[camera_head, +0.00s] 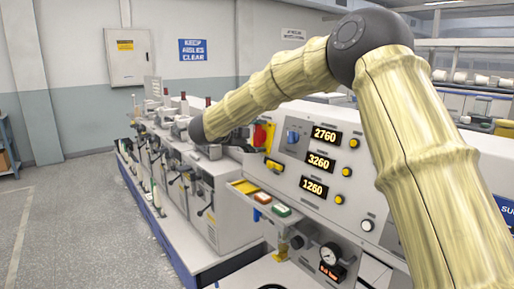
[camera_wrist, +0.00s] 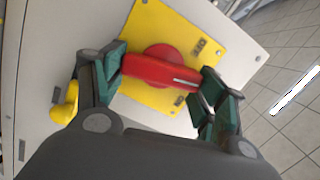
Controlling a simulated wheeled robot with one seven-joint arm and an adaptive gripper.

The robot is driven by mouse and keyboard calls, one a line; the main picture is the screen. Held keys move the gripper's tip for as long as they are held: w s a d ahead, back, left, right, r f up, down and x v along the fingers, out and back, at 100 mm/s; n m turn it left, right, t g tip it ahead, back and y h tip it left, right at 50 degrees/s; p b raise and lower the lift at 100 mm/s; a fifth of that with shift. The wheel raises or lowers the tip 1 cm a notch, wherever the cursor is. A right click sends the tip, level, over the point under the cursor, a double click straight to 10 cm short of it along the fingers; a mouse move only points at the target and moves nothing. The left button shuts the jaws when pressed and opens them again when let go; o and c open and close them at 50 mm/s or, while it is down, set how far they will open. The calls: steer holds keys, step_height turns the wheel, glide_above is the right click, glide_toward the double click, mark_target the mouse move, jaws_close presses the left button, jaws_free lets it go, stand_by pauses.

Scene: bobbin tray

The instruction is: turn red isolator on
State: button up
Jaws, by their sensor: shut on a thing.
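The red isolator (camera_wrist: 160,70) is a red rotary handle on a yellow plate (camera_wrist: 207,45) in the wrist view. My gripper (camera_wrist: 163,80) has its green-padded fingers at both ends of the handle and is shut on it. The handle lies nearly level across that picture, with a pale line near its right end. Dark labels on the plate are too small to read surely. In the head view the red isolator (camera_head: 262,134) shows small on the machine's end panel, beside my arm; my gripper is mostly hidden there.
A yellow knob (camera_wrist: 66,104) sits left of the fingers in the wrist view. In the head view, a panel with lit displays (camera_head: 318,162), a blue switch (camera_head: 292,137) and yellow buttons is right of the isolator. A small tray (camera_head: 245,187) juts out below. Open floor lies left.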

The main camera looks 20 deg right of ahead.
steer(key=shift+f+m+b, duration=0.35)
steer(key=shift+m+b, duration=0.75)
steer(key=shift+b, duration=0.5)
steer(key=shift+r+b, duration=0.1)
steer(key=shift+b, duration=0.3)
steer(key=shift+r+m, duration=0.2)
steer(key=shift+m, duration=0.2)
steer(key=o, duration=1)
steer(key=shift+w+d+f, duration=0.1)
steer(key=shift+w, duration=0.1)
steer(key=shift+s+a, duration=0.1)
steer(key=shift+a, duration=0.1)
steer(key=v, duration=1.1)
steer(key=shift+s+a, duration=0.25)
steer(key=shift+a, duration=0.1)
